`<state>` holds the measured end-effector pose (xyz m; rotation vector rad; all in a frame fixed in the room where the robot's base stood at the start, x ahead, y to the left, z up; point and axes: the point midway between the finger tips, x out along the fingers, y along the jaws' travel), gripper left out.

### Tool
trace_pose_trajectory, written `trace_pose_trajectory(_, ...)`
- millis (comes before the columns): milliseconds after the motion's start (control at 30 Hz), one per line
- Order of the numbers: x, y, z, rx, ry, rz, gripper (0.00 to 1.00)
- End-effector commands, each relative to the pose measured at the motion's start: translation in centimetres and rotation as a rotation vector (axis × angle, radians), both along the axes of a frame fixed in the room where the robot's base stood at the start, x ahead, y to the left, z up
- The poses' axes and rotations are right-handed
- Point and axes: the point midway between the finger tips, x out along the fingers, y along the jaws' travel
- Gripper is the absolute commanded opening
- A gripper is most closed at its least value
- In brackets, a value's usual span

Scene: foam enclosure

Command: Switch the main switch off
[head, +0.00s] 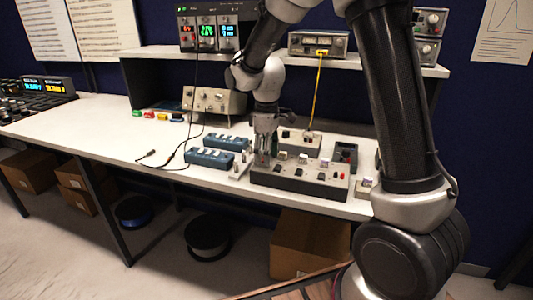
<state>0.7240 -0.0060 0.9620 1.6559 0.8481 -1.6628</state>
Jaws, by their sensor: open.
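A dark grey box with a lighter top panel (298,184) lies near the front edge of the bench. Several small switches and knobs and a red part (341,176) are on its top. Which one is the main switch, and its position, is too small to tell. My gripper (262,162) points down over the left end of this box, its fingers apart and nothing seen between them. Whether the fingertips touch the box cannot be told. The gripper hides part of the box's left end.
Two blue-grey power strips (210,157) lie left of the box, with a black cable (180,160) beside them. A light box with a yellow cable (300,140) stands behind. A shelf (160,52) carries instruments. The left bench top (90,125) is mostly clear.

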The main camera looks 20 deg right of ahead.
Motion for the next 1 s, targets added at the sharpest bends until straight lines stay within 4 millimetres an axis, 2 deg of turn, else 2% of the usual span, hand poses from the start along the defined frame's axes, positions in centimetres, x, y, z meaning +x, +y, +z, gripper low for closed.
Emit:
trace_pose_trajectory(167, 0.1, 0.0, 1.8, 0.001, -0.005, 0.000, 0.52)
trace_pose_trajectory(400, 0.2, 0.0, 7.2, 0.001, -0.005, 0.000, 0.52)
trace_pose_trajectory(600, 0.1, -0.1, 10.6, 0.001, -0.002, 0.000, 0.52)
trace_pose_trajectory(767, 0.1, -0.1, 11.8, 0.001, -0.001, 0.000, 0.52)
trace_pose_trajectory(1000, 0.1, -0.1, 12.0, 0.000, 0.000, 0.000, 0.52)
